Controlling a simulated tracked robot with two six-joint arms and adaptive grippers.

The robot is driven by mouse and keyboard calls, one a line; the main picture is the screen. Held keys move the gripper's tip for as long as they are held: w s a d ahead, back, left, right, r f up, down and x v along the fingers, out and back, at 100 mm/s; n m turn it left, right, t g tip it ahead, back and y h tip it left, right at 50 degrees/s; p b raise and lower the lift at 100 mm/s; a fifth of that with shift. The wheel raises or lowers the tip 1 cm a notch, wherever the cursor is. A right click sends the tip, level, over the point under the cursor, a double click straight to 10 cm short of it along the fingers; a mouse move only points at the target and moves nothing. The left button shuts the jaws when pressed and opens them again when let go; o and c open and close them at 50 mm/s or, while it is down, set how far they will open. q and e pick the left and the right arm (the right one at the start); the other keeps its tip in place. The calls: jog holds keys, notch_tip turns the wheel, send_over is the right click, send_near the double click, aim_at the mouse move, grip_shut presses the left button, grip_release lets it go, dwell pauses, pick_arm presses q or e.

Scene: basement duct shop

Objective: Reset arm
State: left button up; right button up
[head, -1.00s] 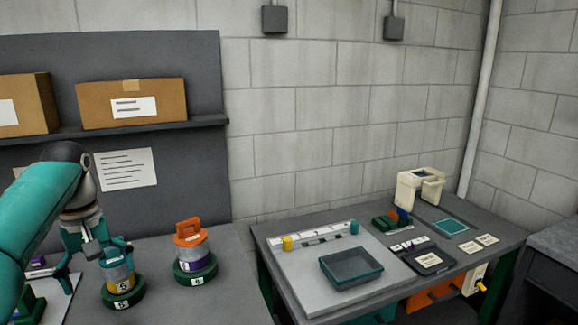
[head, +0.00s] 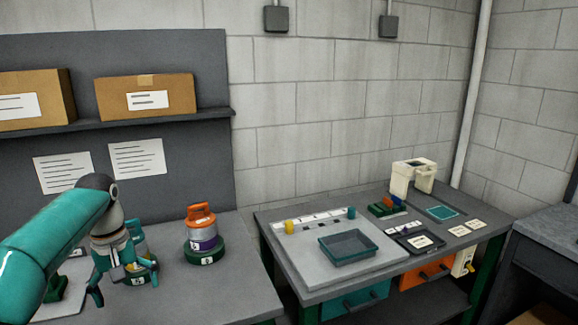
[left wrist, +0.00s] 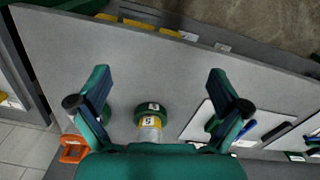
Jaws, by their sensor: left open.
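My left gripper (head: 124,284) is open and empty above the left bench, in front of a grey and yellow canister (head: 137,236) on a green base. The gripper partly hides this canister in the head view. In the left wrist view, the canister marked 5 (left wrist: 150,128) shows between the spread fingers (left wrist: 158,105), apart from both. A second canister (head: 201,228) with an orange handle top and purple band stands upright on a green base to the right. My right gripper is in neither view.
The right bench holds a grey board with a teal-rimmed tray (head: 350,246), a cream device (head: 411,177) and small cards. A shelf with cardboard boxes (head: 147,97) is on the back panel. The left bench is clear right of the orange-topped canister.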

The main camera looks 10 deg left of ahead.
pick_arm(q)
jog(key=d+f+m+h, duration=0.1)
jog(key=d+f, duration=0.4)
jog(key=f, duration=0.4)
jog(key=d+f+m+h, duration=0.1)
jog(key=d+f+m, duration=0.1)
jog(key=d+f, duration=0.5)
jog(key=d+f+m, duration=0.1)
jog(key=d+f, duration=0.2)
jog(key=f, duration=0.8)
jog(key=s+d+f, duration=0.4)
jog(key=s, duration=0.3)
jog(key=s+d+f+m+h, duration=0.1)
jog(key=s+d+f, duration=0.3)
jog(key=s, duration=0.4)
jog(key=s+d+f+m, duration=0.1)
jog(key=s+d+f, duration=0.2)
jog(key=s, duration=0.4)
jog(key=shift+s+d+f+t+h, duration=0.2)
jog(key=shift+d+f+t+h, duration=0.15)
jog(key=shift+f, duration=0.45)
